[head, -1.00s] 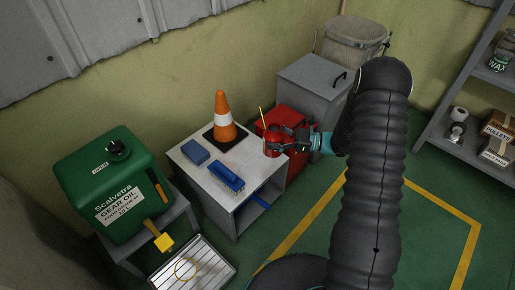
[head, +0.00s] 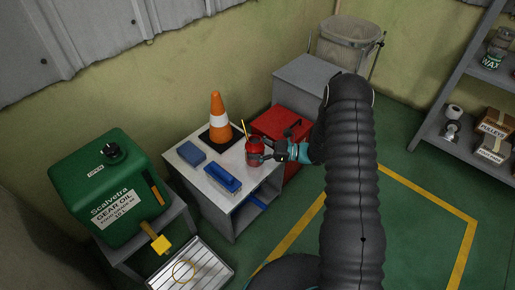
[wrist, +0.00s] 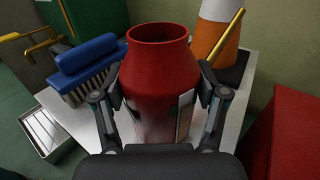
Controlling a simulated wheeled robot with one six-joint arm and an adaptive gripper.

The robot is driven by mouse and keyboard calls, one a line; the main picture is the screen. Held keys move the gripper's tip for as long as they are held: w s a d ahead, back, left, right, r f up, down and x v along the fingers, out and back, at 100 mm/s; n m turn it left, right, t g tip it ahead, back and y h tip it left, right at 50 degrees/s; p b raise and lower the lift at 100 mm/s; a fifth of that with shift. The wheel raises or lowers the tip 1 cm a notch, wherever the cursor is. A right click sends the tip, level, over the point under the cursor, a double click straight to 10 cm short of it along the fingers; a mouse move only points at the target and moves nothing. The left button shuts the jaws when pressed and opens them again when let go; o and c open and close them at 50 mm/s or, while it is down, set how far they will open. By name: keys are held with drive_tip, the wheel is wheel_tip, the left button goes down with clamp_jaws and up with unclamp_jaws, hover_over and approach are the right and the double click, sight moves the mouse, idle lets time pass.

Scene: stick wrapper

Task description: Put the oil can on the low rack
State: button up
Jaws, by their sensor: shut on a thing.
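The red oil can (head: 254,152), with a thin yellow spout or stick beside its top, is at the right part of the white cabinet's top (head: 226,160). Whether it touches the top I cannot tell. My gripper (head: 268,154) is shut on it from the right. In the wrist view the can (wrist: 162,75) stands upright between the fingers, its round mouth open upward; its lower part is partly hidden. Grey shelving (head: 462,147) stands at the right; a low slatted metal tray (head: 205,279) lies at the lower left. I cannot tell which is the low rack.
An orange cone (head: 217,115), a blue brush (head: 222,178) and a blue block (head: 191,153) stand on the cabinet near the can. A red box (head: 281,124) is behind. A green gear oil tank (head: 105,190) stands left. Green floor is clear at right.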

drive_tip(key=shift+f, duration=0.2)
drive_tip(key=o, duration=1.4)
drive_tip(key=shift+r, duration=0.15)
